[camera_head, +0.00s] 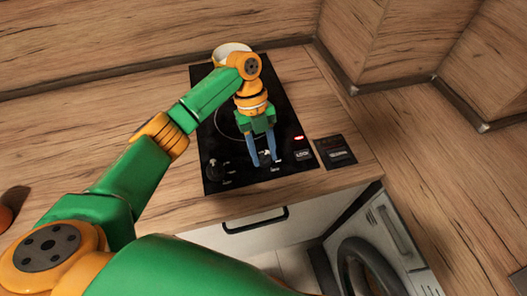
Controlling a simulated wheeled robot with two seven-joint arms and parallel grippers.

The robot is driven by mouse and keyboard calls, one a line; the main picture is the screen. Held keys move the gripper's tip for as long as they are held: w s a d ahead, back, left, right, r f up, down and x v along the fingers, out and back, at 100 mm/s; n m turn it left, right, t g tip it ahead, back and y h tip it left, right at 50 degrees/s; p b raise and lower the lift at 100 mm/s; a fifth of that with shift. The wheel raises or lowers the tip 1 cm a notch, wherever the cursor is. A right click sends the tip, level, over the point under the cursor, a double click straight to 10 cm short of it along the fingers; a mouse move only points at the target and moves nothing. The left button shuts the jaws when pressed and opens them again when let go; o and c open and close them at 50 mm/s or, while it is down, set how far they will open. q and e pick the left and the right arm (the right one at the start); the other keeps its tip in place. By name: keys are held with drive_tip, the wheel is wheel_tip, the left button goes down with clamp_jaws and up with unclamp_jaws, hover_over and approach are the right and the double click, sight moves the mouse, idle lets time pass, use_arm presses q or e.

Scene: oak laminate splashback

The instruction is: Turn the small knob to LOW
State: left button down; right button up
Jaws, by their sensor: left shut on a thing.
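The black cooktop (290,128) lies in the wooden counter, with its controls along the near edge. My left gripper (266,163) points down at this edge, its two blue-grey fingers on either side of a small knob (265,155). It is shut on this knob, which is mostly hidden between the fingers. The way the knob points and its label cannot be read. Another dark knob (213,166) stands at the left of the same edge, apart from the gripper. My right gripper is not in view.
A white pot (231,49) stands at the back of the cooktop, partly behind my arm. A red light and a labelled square (303,155) are right of the gripper. A small dark panel (335,152) lies further right. A drawer handle (255,220) is below.

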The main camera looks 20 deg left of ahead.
use_arm(q)
drive_tip(key=shift+c, duration=2.3)
unclamp_jaws()
drive_tip(key=shift+r, duration=0.15)
drive_tip(key=v, duration=0.7)
drive_tip(key=shift+b, duration=0.3)
